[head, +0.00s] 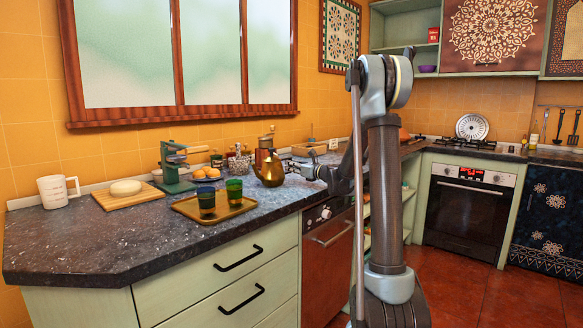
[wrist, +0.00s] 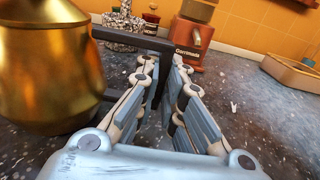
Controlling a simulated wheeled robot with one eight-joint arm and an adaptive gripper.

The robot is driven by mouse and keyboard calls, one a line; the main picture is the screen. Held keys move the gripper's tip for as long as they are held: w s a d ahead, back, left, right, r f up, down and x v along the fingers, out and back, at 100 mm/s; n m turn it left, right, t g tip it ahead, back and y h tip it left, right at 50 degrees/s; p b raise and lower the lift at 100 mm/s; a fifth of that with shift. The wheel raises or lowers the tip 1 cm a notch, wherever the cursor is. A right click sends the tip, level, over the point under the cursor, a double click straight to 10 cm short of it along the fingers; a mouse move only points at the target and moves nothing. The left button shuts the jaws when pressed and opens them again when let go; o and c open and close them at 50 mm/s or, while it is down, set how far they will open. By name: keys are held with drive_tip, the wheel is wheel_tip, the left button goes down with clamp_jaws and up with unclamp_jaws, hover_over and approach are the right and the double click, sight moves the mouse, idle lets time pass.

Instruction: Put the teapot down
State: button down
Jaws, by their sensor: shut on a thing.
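The golden teapot (head: 269,171) is upright at the back right of the tray in the head view. It fills the left side of the wrist view (wrist: 45,70), with its dark handle (wrist: 125,39) reaching right across the fingertips. My gripper (head: 306,172) is to the right of the teapot, shut on that handle; its fingers (wrist: 160,68) also show in the wrist view. I cannot tell whether the teapot's base touches the counter or hangs just above it.
A golden tray (head: 236,211) with two dark glasses stands on the speckled dark counter (head: 120,240). A green press (head: 175,170), a bowl of oranges (head: 207,174) and a copper-coloured grinder (wrist: 190,40) stand behind. The counter at front left is clear.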

drive_tip(key=shift+f, duration=0.45)
idle(0.6)
drive_tip(key=c, duration=1.6)
unclamp_jaws()
drive_tip(key=shift+c, duration=0.2)
drive_tip(key=v, duration=1.2)
drive_tip(key=shift+s+f, duration=0.1)
